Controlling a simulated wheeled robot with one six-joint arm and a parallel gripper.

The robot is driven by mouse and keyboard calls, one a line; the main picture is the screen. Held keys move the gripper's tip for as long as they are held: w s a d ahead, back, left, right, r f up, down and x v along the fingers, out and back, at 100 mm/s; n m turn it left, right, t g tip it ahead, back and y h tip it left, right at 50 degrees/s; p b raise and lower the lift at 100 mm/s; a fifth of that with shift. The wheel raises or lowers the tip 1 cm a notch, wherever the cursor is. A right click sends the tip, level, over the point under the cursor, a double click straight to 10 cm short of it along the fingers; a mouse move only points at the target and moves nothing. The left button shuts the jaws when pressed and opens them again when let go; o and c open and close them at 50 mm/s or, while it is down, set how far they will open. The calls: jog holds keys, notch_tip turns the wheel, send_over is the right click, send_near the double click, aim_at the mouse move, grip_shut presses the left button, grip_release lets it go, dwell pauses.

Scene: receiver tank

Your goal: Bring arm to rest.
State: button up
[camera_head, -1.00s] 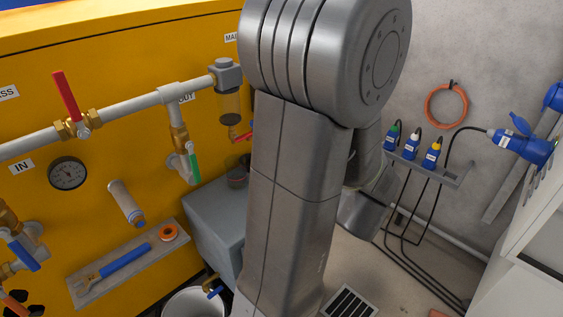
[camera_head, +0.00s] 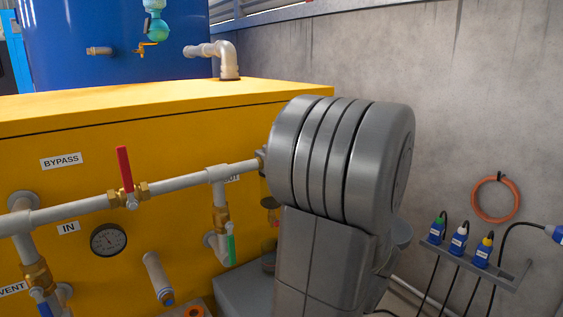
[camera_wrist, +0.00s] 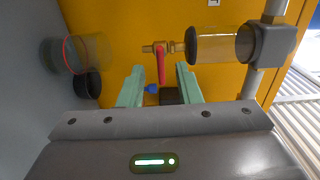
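My arm (camera_head: 318,250) stands at the centre right of the head view, in front of the yellow panel (camera_head: 180,136). Its rounded grey joint is at the top, and its far end is out of sight. In the wrist view, my gripper (camera_wrist: 160,76) has two pale green fingers set well apart with a gap between them. It faces the yellow panel. A red-handled valve (camera_wrist: 161,64) shows beyond the gap. A blue piece and a dark block show between the fingers, apparently behind them. I see nothing held.
A clear filter bowl (camera_wrist: 218,45) is right of the fingers in the wrist view, and a clear cup (camera_wrist: 88,53) is left. Pipes with a red lever (camera_head: 125,168) and a gauge (camera_head: 108,239) run along the panel. Blue-bodied plugs (camera_head: 458,240) hang on the right wall.

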jog(key=shift+b+x, duration=0.3)
jog(key=shift+x, duration=1.75)
